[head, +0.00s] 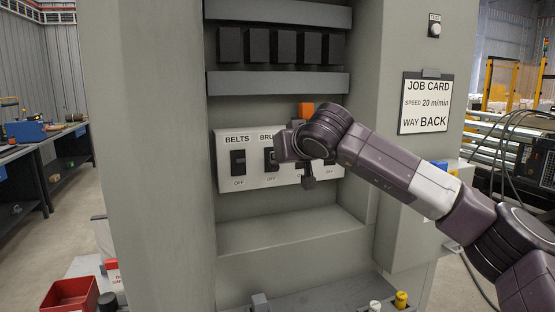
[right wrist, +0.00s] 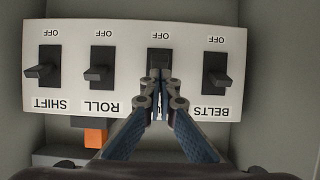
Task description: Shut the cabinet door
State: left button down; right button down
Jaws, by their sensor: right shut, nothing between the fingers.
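The cabinet (head: 153,200) is tall and grey and stands open at the front in the head view. A broad grey slab forms its left side; I cannot tell whether this is the swung-open door. Inside is a pale switch panel (head: 224,172) with dark switches, labelled BELTS, ROLL and SHIFT in the right wrist view, where it appears upside down. My right gripper (right wrist: 157,90) is shut and empty, its fingertips at the switch beside BELTS. I cannot tell whether they touch it. In the head view, my right wrist partly hides the panel. My left gripper is not in view.
A job card (head: 427,103) and a test button (head: 435,30) are on the cabinet's right front. Dark blocks (head: 257,45) sit on an upper shelf. An orange block (head: 306,110) is above the panel. A red bin (head: 70,295) and a workbench (head: 40,145) are at left.

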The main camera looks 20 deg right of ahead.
aim_at(142, 60)
jog(key=k+l, duration=0.15)
jog(key=k, duration=1.1)
